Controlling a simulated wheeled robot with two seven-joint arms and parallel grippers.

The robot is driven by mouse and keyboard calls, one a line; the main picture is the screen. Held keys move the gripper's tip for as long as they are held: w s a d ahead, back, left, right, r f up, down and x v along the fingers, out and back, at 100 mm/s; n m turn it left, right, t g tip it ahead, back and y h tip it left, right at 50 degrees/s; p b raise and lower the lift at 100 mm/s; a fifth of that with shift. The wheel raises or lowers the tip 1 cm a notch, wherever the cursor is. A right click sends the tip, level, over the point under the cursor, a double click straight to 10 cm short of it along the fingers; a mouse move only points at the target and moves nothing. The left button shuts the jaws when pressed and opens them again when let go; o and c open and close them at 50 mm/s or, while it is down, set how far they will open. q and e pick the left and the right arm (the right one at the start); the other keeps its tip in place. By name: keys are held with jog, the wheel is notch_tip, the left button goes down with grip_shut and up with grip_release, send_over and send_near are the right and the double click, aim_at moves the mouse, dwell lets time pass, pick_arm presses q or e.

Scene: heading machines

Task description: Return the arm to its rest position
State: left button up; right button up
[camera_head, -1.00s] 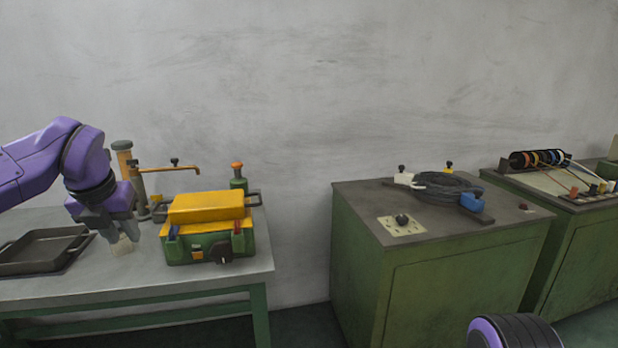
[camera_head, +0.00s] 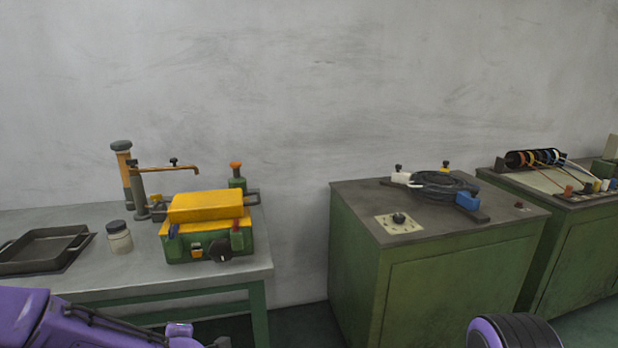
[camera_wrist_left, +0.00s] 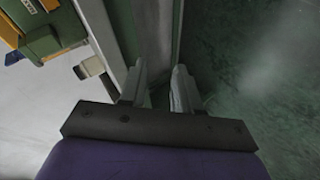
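My left arm shows in purple at the lower left of the head view, in front of the table and low. My left gripper (camera_wrist_left: 160,88) shows in the left wrist view with its two fingers apart and nothing between them; the green floor lies beyond. My right gripper is not in view. A small jar with a dark lid (camera_head: 119,238) stands upright on the grey table (camera_head: 120,280), clear of my gripper.
A dark tray (camera_head: 45,250) lies left of the jar, and a yellow and green machine (camera_head: 207,225) stands right of it. Green cabinets (camera_head: 445,290) stand to the right, with a floor gap between them and the table.

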pick_arm(q)
jog(key=s+d+f+m+g+h, duration=0.1)
jog(key=s+d+f+m+h, duration=0.1)
jog(key=s+f+m, duration=0.75)
jog(key=s+f+m+g, duration=0.1)
jog(key=s+f, duration=0.3)
jog(key=s, duration=0.4)
jog(key=s+a+f+m+g, duration=0.1)
jog(key=s+f, duration=0.3)
jog(key=s, duration=0.4)
jog(key=s+a+f+m+g+h, duration=0.1)
jog(key=s+f+g, duration=0.2)
jog(key=s+f, duration=0.2)
jog(key=s, duration=0.3)
jog(key=shift+s, duration=0.2)
jog(key=shift+m, duration=0.25)
